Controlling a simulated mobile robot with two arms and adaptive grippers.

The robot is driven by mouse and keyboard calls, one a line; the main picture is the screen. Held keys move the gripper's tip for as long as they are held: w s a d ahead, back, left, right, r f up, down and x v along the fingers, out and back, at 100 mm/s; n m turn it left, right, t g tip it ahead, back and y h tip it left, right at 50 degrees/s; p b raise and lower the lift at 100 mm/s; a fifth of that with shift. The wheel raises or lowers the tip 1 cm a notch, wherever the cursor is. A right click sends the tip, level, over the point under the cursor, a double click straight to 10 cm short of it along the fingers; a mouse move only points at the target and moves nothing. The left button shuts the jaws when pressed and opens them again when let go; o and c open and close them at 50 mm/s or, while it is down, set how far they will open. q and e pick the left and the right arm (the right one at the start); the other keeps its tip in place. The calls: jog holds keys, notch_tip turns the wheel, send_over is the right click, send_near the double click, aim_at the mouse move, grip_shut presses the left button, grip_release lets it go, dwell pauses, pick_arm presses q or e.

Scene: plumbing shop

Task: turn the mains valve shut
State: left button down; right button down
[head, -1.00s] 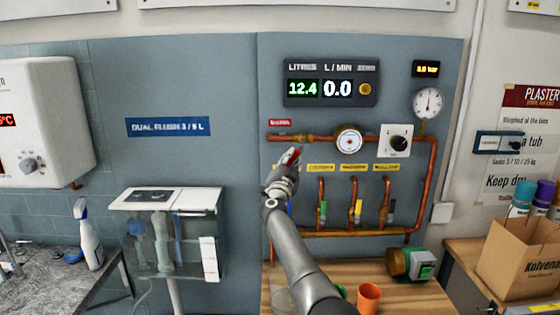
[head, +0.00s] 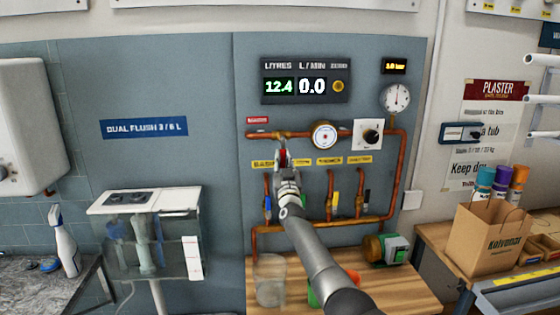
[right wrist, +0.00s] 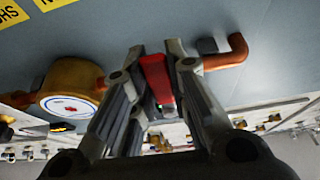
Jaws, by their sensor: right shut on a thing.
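The mains valve sits on the upper copper pipe (head: 262,135) of the blue-grey board, left of the round meter (head: 325,135). Its red lever (head: 283,157) hangs about straight down, across the level pipe. My right gripper (head: 284,166) is shut on this lever just below the pipe. In the right wrist view the red lever (right wrist: 156,78) stands between my two fingers (right wrist: 160,85), which hide part of it. The meter (right wrist: 72,92) also shows there. The valve body is mostly hidden by the gripper. My left gripper is not in view.
The display (head: 306,80) reads 12.4 litres and 0.0 L/min. Below are small branch taps, including one with a yellow lever (head: 335,203). A clear beaker (head: 270,280) and a green-and-brass pump (head: 385,249) stand on the wooden bench. A paper bag (head: 490,238) stands at right.

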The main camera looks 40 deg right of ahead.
dwell(0.5)
jog(key=c, duration=1.4)
grip_release()
jog(key=shift+d, duration=0.1)
jog(key=shift+s, duration=0.1)
jog(key=shift+s+a+f, duration=0.45)
jog(key=shift+s+a, duration=0.1)
jog(key=v, duration=1)
jog(key=shift+s+d, duration=0.15)
jog(key=shift+s, duration=0.05)
